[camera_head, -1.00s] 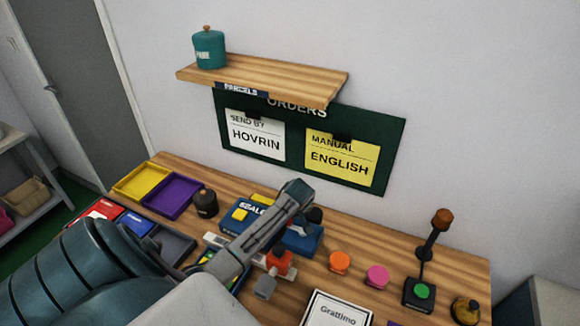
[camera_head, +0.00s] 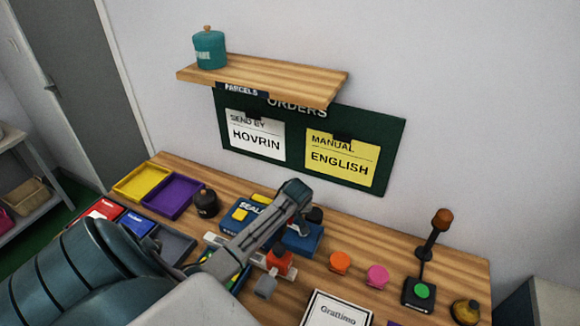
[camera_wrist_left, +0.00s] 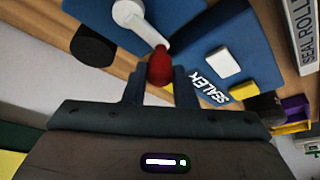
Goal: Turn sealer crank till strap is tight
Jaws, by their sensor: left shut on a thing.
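The blue sealer (camera_head: 238,219) stands on the wooden bench, partly hidden behind my left arm. It also shows in the left wrist view (camera_wrist_left: 232,45), with a pale button on its face. Its crank has a white arm (camera_wrist_left: 138,22) and a red knob (camera_wrist_left: 160,68). My left gripper (camera_wrist_left: 160,88) is shut on the red knob, with a finger on each side of it. I cannot make out the strap. My right gripper is in neither view.
Yellow (camera_head: 141,183) and purple (camera_head: 171,196) trays lie at the bench's left. A dark round pot (camera_head: 205,202) stands beside the sealer. Orange (camera_head: 340,262) and pink (camera_head: 377,276) knobs, a lever (camera_head: 436,235) and a white Grattimo card (camera_head: 337,310) are to the right.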

